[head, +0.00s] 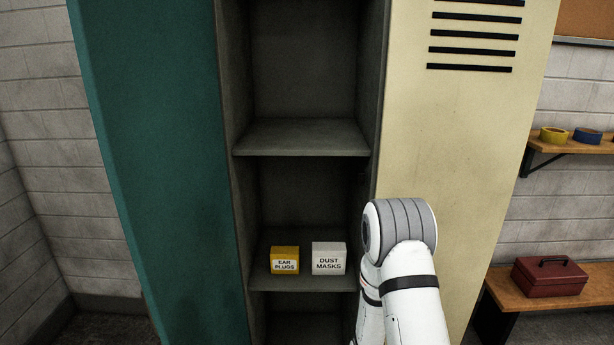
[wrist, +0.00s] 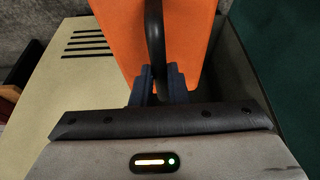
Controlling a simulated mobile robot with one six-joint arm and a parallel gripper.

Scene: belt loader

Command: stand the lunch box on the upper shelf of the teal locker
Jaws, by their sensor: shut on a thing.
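The teal locker (head: 160,170) stands in the head view with its teal panel left of an open grey compartment. Its upper shelf (head: 300,137) is bare. In the wrist view an orange lunch box (wrist: 122,32) has a dark handle (wrist: 154,35). My gripper (wrist: 160,76) is shut on this handle, with a blue-grey finger on either side. The lower part of the box is out of view or hidden. The head view shows my arm in front of the cream panel; neither my gripper nor the lunch box shows there.
A yellow ear plugs box (head: 285,260) and a white dust masks box (head: 328,258) stand on the lower shelf (head: 300,284). A cream vented panel (head: 450,130) borders the opening on the right. A bench with a red toolbox (head: 549,276) and a tape shelf (head: 575,146) are farther right.

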